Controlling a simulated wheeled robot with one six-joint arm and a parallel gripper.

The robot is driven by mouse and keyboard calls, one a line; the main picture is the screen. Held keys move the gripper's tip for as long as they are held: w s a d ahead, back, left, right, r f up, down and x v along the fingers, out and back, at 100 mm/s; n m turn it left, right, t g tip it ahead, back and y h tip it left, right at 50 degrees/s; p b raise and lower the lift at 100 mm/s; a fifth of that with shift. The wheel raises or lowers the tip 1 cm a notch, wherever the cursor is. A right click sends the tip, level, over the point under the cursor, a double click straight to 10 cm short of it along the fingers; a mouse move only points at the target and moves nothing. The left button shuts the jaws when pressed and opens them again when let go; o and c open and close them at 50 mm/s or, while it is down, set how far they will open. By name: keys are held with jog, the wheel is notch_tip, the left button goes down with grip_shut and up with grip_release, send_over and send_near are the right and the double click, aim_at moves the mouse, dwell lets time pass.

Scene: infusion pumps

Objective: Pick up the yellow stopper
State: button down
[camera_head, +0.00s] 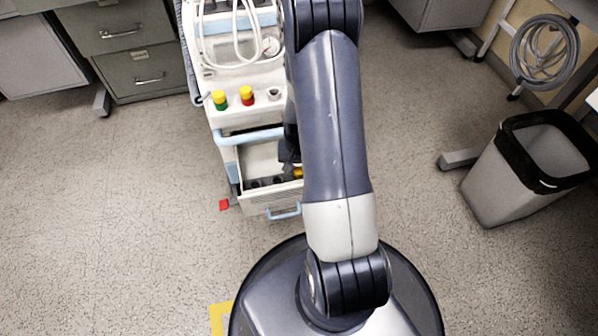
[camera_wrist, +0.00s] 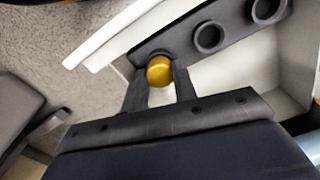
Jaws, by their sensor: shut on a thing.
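The yellow stopper (camera_wrist: 159,70) shows in the wrist view between the two fingers of my gripper (camera_wrist: 158,84), which is shut on it. The stopper is at one end of a dark rack (camera_wrist: 235,32) with round holes; I cannot tell whether it still sits in a hole. In the head view the stopper (camera_head: 298,172) shows as a small yellow patch beside my arm, over the open drawer (camera_head: 262,158) of the white pump cart. My gripper is mostly hidden there by my arm.
On the cart top stand a yellow-and-green stopper (camera_head: 219,100) and a yellow-and-red stopper (camera_head: 247,95), beside an empty-looking holder (camera_head: 274,94). A blue handle (camera_head: 250,136) crosses above the drawer. A waste bin (camera_head: 525,170) stands at the right. Floor is clear at left.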

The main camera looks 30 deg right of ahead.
aim_at(299, 170)
notch_tip(299, 170, up, 10)
jog(key=p, duration=0.4)
dwell(0.5)
